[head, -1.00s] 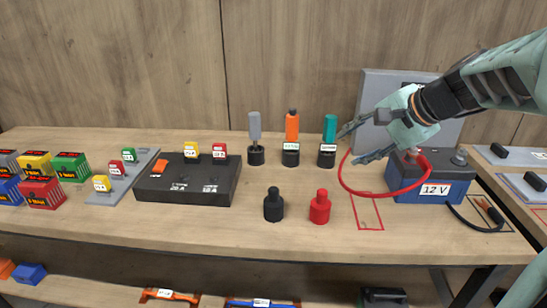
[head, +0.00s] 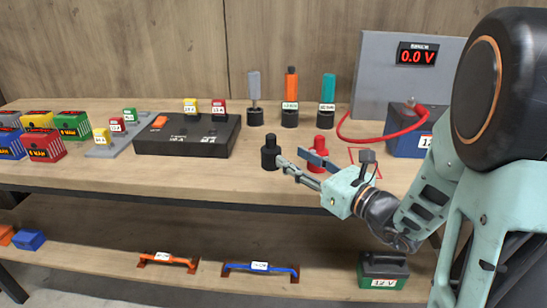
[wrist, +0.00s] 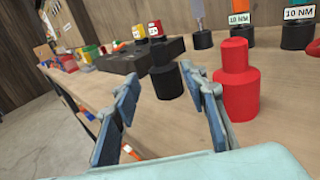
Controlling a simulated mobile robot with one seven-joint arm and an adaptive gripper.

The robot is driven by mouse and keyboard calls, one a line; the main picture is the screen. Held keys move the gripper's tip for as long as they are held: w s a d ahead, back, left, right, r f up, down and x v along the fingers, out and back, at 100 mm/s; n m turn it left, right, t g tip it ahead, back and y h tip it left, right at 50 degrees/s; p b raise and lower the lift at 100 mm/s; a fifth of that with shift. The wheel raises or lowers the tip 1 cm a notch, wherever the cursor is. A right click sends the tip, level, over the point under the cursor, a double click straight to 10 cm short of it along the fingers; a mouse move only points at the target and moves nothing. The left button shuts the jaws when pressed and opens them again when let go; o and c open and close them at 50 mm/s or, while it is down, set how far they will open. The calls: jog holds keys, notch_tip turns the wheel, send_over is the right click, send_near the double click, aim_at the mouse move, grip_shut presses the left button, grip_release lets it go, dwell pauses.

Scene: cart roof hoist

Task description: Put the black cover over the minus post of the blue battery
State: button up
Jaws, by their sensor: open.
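The black cover (head: 270,156), a stepped cylinder, stands upright on the bench. In the wrist view the black cover (wrist: 168,82) shows just beyond and between my open fingers. My gripper (head: 293,160) is low over the bench's front part, its fingertips close to the cover's right side in the head view; I cannot tell whether they touch it. My gripper (wrist: 163,95) holds nothing. The blue battery (head: 402,144) stands at the right with a red cable on its visible post. My arm hides its right part, including the minus post.
A similar red cover (head: 323,146) stands close to the right finger, also in the wrist view (wrist: 236,85). Behind stand several upright tools (head: 290,98) and a black charger-like block (head: 190,136). A grey panel (head: 380,80) reads 0.0 V.

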aim_at(275, 144)
jog(key=x, duration=0.4)
jog(key=b+x, duration=0.1)
jog(key=x, duration=0.4)
jog(key=shift+w+a+r, duration=0.15)
jog(key=shift+w+r, duration=0.05)
jog(key=shift+w, duration=0.05)
grip_shut()
jog(key=shift+r, duration=0.1)
